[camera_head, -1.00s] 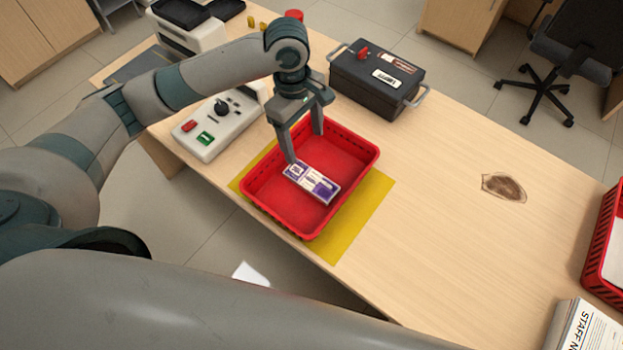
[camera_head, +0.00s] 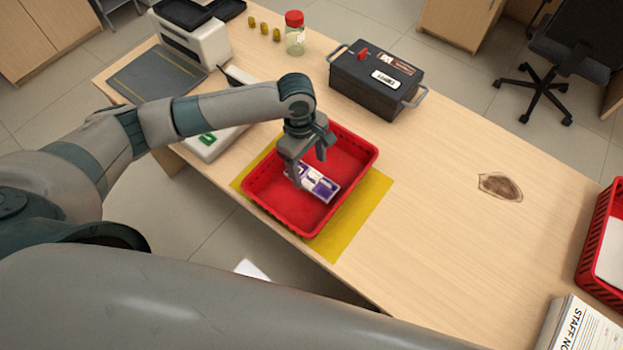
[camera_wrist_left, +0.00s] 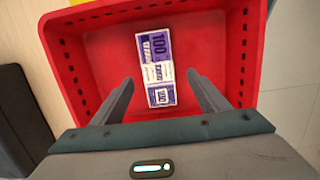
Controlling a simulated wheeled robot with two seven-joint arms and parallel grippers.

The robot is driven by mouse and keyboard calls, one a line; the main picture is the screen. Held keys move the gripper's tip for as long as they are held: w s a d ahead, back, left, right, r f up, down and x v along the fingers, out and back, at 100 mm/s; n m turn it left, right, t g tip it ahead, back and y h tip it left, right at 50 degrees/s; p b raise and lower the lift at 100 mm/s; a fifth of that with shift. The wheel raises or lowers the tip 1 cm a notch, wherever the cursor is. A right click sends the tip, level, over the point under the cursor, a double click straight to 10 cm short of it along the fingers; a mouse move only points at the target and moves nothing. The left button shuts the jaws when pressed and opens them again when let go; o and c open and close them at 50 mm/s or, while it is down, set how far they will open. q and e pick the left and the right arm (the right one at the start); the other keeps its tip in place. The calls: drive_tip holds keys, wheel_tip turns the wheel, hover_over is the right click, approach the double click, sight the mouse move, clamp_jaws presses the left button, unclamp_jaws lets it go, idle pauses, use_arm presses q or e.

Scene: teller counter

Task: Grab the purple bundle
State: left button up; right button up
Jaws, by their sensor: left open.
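The purple bundle (camera_head: 321,185) is a flat purple-and-white stack of notes lying in the red tray (camera_head: 356,184). In the left wrist view the bundle (camera_wrist_left: 155,68) lies lengthwise on the floor of the red tray (camera_wrist_left: 262,45), its near end between my fingertips. My left gripper (camera_head: 310,170) is open and empty, pointing down into the tray above the bundle's left end. In the left wrist view its two fingers (camera_wrist_left: 162,88) stand on either side of the bundle, apart from it. My right gripper is not in view.
The tray stands on a yellow mat (camera_head: 362,216) on the wooden counter. A black cash box (camera_head: 375,82) stands behind it, and a white device (camera_head: 212,145) is partly hidden by my arm. A jar (camera_head: 295,36) stands farther back. The counter to the right is mostly clear.

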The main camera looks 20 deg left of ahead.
sight(311, 179)
use_arm(q)
drive_tip(key=shift+w+f+p, duration=0.1)
drive_tip(key=shift+f+p, duration=0.3)
drive_tip(key=shift+f, duration=0.15)
wheel_tip(311, 179, down, 3)
drive_tip(key=shift+w+d+p, duration=0.1)
drive_tip(key=shift+p, duration=0.4)
drive_tip(key=shift+f, duration=0.55)
drive_tip(key=c, duration=1.3)
drive_tip(key=shift+r, duration=0.15)
